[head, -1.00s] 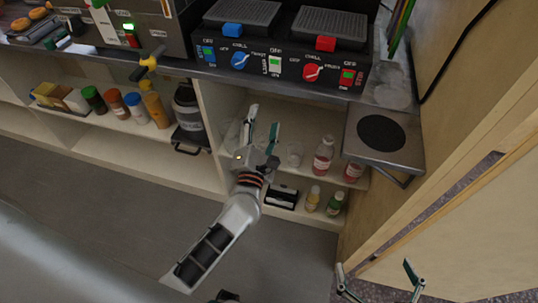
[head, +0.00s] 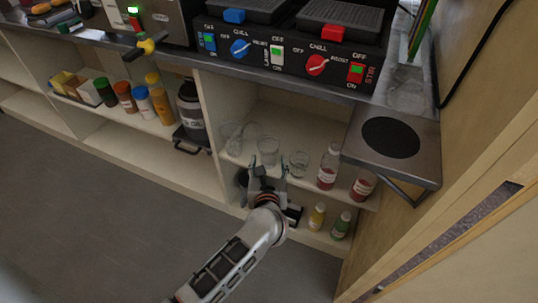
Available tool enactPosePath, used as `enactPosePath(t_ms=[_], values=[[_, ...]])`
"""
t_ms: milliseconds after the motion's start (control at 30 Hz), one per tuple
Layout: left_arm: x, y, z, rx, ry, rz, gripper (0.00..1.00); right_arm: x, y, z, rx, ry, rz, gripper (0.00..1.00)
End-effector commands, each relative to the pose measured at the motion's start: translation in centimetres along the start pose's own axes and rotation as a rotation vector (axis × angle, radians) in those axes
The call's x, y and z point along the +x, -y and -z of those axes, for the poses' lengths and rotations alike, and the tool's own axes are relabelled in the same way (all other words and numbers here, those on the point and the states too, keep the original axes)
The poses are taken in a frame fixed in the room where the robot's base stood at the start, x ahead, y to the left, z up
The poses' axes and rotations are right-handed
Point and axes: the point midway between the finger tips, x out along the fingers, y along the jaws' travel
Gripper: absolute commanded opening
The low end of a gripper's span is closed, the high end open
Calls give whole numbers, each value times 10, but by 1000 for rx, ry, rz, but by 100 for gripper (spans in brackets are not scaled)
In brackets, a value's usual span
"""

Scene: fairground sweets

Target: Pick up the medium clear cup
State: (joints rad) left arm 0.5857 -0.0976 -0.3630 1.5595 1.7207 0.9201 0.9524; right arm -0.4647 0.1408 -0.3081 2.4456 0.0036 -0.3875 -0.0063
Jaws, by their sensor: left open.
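Several clear cups stand on the shelf under the counter. A middle clear cup (head: 268,150) is straight ahead of my left gripper (head: 268,169), another clear cup (head: 299,163) is to its right, and more clear glassware (head: 231,140) is to its left. I cannot tell for certain which is the medium one. My left gripper is open and empty, its fingers spread toward the middle cup, whose lower part they overlap in the picture. I cannot tell whether they touch it. My right gripper is not in view.
Red-labelled bottles (head: 328,168) stand right of the cups, and a dark canister (head: 190,110) is in the bay to the left. A metal side shelf (head: 424,165) with a black disc juts out at right. Small bottles (head: 317,216) stand on the lower shelf.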

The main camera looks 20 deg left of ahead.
Motion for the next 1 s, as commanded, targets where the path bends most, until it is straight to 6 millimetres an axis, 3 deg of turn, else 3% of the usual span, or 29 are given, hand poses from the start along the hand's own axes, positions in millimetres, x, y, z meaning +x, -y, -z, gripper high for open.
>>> enactPosePath(t_ms=[400,667,767,1000], values=[[48,-2,3,4,-3,-1,53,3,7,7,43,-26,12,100],[50,-2,0,3,1,0,53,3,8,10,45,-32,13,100],[50,-2,0,3,1,0,35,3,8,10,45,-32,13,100],[50,-1,0,3,0,0,35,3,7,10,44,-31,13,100]])
